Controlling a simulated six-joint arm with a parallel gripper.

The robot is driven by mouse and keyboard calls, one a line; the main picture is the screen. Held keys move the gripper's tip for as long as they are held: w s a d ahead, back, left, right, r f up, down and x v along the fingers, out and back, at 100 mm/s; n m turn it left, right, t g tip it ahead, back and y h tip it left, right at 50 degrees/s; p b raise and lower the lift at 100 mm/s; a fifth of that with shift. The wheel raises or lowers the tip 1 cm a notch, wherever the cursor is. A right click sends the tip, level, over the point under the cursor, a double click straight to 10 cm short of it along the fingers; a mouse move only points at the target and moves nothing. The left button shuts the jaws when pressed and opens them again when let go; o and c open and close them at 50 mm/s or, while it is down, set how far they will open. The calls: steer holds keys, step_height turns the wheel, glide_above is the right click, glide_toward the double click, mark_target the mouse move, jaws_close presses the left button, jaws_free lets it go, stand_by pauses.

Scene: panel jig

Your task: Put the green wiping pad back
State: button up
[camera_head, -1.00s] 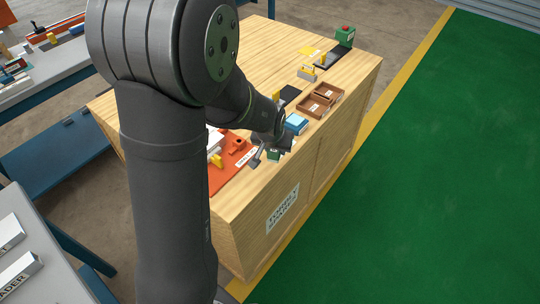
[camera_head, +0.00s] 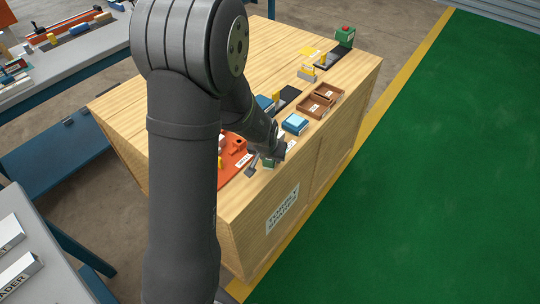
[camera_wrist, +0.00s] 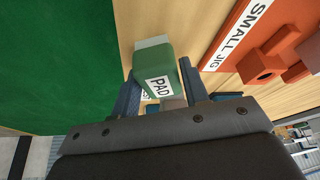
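The green wiping pad (camera_wrist: 155,66), with a white label reading PAD and a pale end face, sits between the two fingers of my gripper (camera_wrist: 160,92) in the wrist view. My gripper appears shut on it. In the head view my gripper (camera_head: 265,163) is at the near end of the wooden bench, beside the orange jig, and only a small bit of the pad (camera_head: 270,163) shows. I cannot tell whether the pad touches the bench top.
The orange jig board (camera_head: 233,157), labelled SMALL JIG, lies left of my gripper. A blue holder with a light-blue top (camera_head: 295,123) and a brown divided tray (camera_head: 313,112) stand farther along the wooden bench (camera_head: 240,195). A green box with a red button (camera_head: 344,38) is at the far end.

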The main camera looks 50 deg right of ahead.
steer(key=shift+o, duration=1.3)
steer(key=shift+r, duration=0.15)
steer(key=v, duration=1.2)
steer(key=x, duration=1.2)
